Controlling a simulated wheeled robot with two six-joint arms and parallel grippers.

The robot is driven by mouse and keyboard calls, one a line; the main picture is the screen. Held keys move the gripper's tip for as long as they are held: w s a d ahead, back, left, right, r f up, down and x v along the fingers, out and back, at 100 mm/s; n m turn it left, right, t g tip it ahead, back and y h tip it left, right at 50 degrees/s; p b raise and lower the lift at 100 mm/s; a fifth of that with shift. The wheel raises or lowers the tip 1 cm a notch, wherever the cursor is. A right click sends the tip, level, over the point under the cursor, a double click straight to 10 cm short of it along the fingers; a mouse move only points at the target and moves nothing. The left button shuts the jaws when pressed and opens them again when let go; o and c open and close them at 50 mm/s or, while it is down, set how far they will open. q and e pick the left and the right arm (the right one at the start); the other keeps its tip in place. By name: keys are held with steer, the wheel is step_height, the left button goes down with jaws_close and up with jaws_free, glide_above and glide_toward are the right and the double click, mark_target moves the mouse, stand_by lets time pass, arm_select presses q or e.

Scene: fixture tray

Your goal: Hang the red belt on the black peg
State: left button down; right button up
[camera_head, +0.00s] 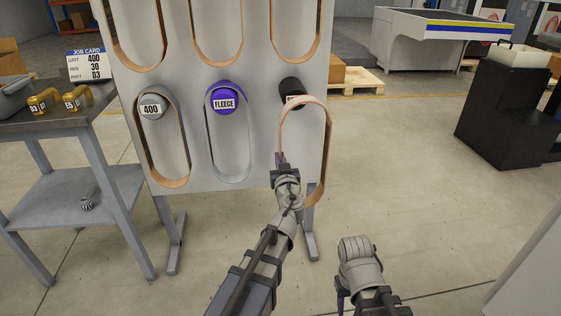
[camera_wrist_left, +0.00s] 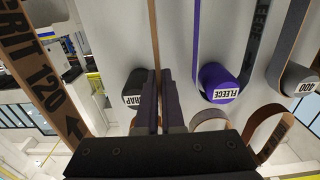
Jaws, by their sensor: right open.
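The belt, a tan-pink loop (camera_head: 327,130), hangs upright from my left gripper in front of the black peg. Its printed band (camera_wrist_left: 38,75), reading GRIT 120, seems to show in the left wrist view. My left gripper (camera_head: 281,162) is shut on the belt's left strand, below the peg; the fingers (camera_wrist_left: 160,100) are close together around a thin brown edge. The black peg (camera_head: 291,85) is at the board's right; its label is partly covered by the loop. It also shows in the left wrist view (camera_wrist_left: 134,86). I cannot tell whether the loop is around the peg. My right gripper (camera_head: 341,294) is low, apart from the belt.
The grey 400 peg (camera_head: 151,105) and purple FLEECE peg (camera_head: 223,102) carry belts on the white board (camera_head: 195,90). More belts hang above. A grey table (camera_head: 65,115) with gold clamps stands left.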

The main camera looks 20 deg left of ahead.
arm_select(q)
steer(key=x, duration=0.6)
steer(key=shift+w, duration=0.25)
stand_by(0.3)
steer(key=shift+w+a, duration=0.15)
steer(key=shift+w+a, duration=0.15)
steer(key=shift+w, duration=0.15)
stand_by(0.3)
steer(key=shift+w+a, duration=0.1)
steer(key=shift+w, duration=0.1)
steer(key=shift+x, duration=1.25)
steer(key=shift+w, duration=0.25)
steer(key=shift+x, duration=1.55)
steer(key=shift+a, duration=0.1)
steer(key=shift+x, duration=1.2)
